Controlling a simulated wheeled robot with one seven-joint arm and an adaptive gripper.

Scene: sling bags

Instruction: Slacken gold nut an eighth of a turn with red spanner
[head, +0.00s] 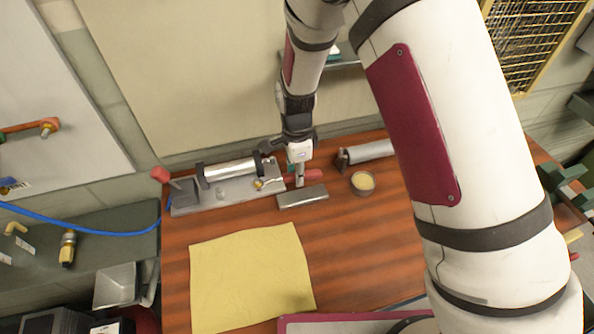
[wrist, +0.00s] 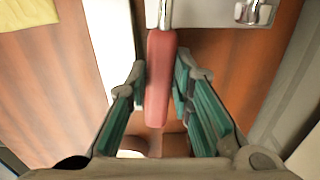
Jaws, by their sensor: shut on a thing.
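The red spanner shows in the wrist view as a red handle (wrist: 157,85) with a bright metal shank running out of the top edge. My gripper (wrist: 160,78) is shut on this handle, one teal-padded finger on each side. In the head view my gripper (head: 299,180) points down at the right end of the grey fixture plate, with a bit of red handle (head: 312,174) showing beside it. The gold nut (head: 258,184) appears as a small gold spot on that plate, left of my gripper. The spanner's jaw is hidden, so I cannot tell whether it is around the nut.
The grey fixture plate (head: 235,193) bears a silver cylinder (head: 230,169) and a red knob (head: 160,174). A grey block (head: 302,196) lies close to my gripper, in front. A small cup (head: 362,184) stands to the right. A yellow cloth (head: 252,275) covers the front left.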

